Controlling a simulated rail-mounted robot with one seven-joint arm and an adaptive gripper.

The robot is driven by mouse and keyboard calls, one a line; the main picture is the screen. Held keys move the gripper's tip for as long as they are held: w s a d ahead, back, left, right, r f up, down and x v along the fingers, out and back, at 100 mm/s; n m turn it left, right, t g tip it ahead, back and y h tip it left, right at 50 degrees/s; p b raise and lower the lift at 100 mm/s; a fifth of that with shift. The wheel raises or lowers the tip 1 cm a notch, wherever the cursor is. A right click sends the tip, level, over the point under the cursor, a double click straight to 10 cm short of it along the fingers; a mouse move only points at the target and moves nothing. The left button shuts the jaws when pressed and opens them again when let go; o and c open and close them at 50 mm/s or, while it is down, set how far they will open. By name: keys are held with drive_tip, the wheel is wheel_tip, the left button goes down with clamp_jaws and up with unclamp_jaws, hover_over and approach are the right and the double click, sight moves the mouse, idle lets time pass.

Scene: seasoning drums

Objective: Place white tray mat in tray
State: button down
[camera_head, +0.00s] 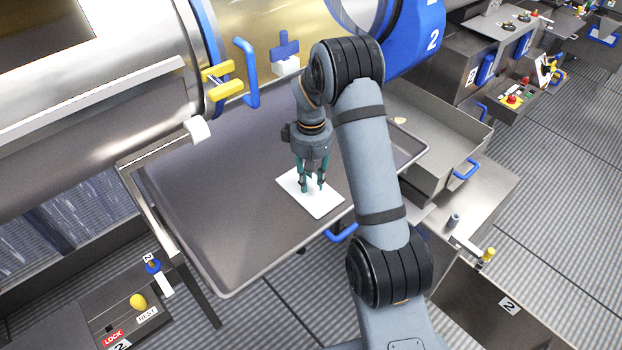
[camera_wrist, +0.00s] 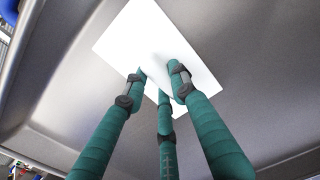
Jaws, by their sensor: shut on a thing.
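The white tray mat (camera_head: 320,206) is a flat white rectangle over the near right part of the large grey metal tray (camera_head: 228,215). My gripper (camera_head: 312,187) points down with its green fingers closed on the mat. In the wrist view three fingertips (camera_wrist: 163,82) meet at the white mat (camera_wrist: 140,35), which looks slightly creased between them. The mat is inside the tray's outline, at or just above its floor; I cannot tell if it rests fully flat. The tray floor (camera_wrist: 255,45) shows around it.
A large steel drum (camera_head: 100,85) with a blue handle (camera_head: 248,75) stands at the back left. A smaller metal bin (camera_head: 440,140) is right of the tray. A blue tray handle (camera_head: 341,233) is at the near edge. The tray's left part is bare.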

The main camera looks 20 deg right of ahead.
sight(311, 179)
drive_tip(key=c, duration=1.4)
unclamp_jaws()
drive_tip(key=shift+f, duration=0.1)
drive_tip(key=shift+w+r, duration=0.1)
drive_tip(key=shift+r, duration=0.65)
wheel_tip(311, 179, up, 11)
